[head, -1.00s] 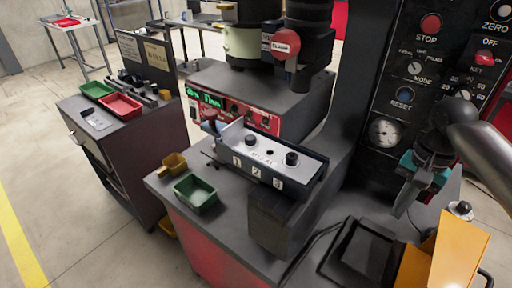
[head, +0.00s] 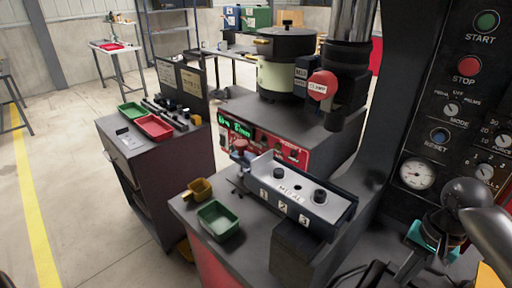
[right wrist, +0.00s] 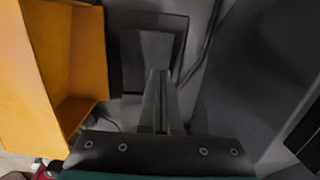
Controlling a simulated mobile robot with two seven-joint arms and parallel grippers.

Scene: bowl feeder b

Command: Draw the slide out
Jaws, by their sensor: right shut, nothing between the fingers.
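The slide unit (head: 292,187) is a long pale metal plate in a dark housing, with two black knobs on top and the labels 1, 2 and 3 on its front. It stands on the grey bench in the middle of the head view. A lever with a red knob (head: 240,145) is at its left end. My right gripper (head: 402,274) is at the lower right, apart from the slide and to its right. In the right wrist view its two fingers (right wrist: 158,82) are together and empty, above a dark tray (right wrist: 130,60). My left gripper is not in view.
A green bin (head: 218,222) and a small yellow bin (head: 200,188) sit at the bench's left. A control panel with a stop button (head: 467,68) and gauge rises at the right. An orange open box (right wrist: 50,75) is beside my right gripper. A side cabinet (head: 155,175) stands left.

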